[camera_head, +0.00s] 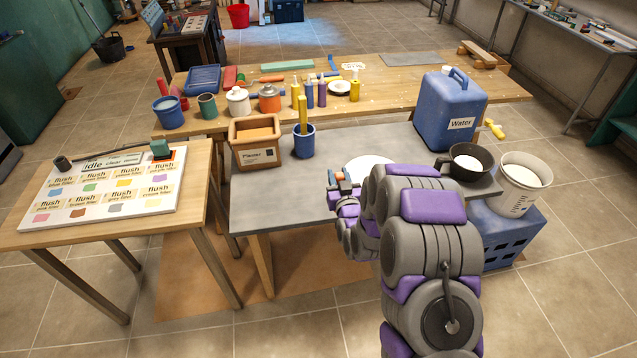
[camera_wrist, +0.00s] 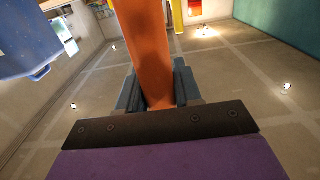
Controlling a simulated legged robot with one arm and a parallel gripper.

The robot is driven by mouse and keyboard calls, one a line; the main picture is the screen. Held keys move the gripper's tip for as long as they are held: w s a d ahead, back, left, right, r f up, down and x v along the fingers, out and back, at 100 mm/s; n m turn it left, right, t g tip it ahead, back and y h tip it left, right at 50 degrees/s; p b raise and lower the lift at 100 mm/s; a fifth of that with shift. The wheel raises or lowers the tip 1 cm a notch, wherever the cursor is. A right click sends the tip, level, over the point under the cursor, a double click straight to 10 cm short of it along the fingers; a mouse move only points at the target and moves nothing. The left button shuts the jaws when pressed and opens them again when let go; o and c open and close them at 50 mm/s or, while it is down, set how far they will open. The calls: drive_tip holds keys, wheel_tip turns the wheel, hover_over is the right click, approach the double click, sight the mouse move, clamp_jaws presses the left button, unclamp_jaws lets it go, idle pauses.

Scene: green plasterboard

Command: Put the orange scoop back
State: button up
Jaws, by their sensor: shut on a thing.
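My gripper (camera_head: 345,187) is at the front of the grey table, beside the white plate (camera_head: 368,168), with my arm covering part of that area. In the wrist view my gripper (camera_wrist: 158,88) has its dark fingers shut on a long orange piece, the orange scoop (camera_wrist: 145,40), which runs up out of the frame. Only a small part of the scoop shows in the head view; its bowl is hidden or out of view. A wooden box (camera_head: 252,157) with a label, apparently reading "Plaster", stands at the table's left with orange-brown contents.
A blue cup (camera_head: 303,146) holding yellow sticks stands right of the box. The blue water jug (camera_head: 450,110), a dark pan (camera_head: 468,160) and a white bucket (camera_head: 522,183) are at the right. A label board (camera_head: 105,190) lies on the left table.

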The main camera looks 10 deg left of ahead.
drive_tip(key=w+a+f+b, duration=0.4)
drive_tip(key=w+a+f, duration=0.1)
drive_tip(key=w+a, duration=0.6)
drive_tip(key=shift+w+a, duration=0.25)
drive_tip(key=shift+w, duration=0.2)
drive_tip(key=o, duration=0.8)
drive_tip(key=shift+a+f, duration=0.25)
drive_tip(key=shift+a, duration=0.1)
drive_tip(key=shift+o, duration=1.3)
drive_tip(key=shift+d, duration=0.15)
drive_tip(key=p+v, duration=0.2)
drive_tip(key=v, duration=1)
drive_tip(key=shift+r, duration=0.15)
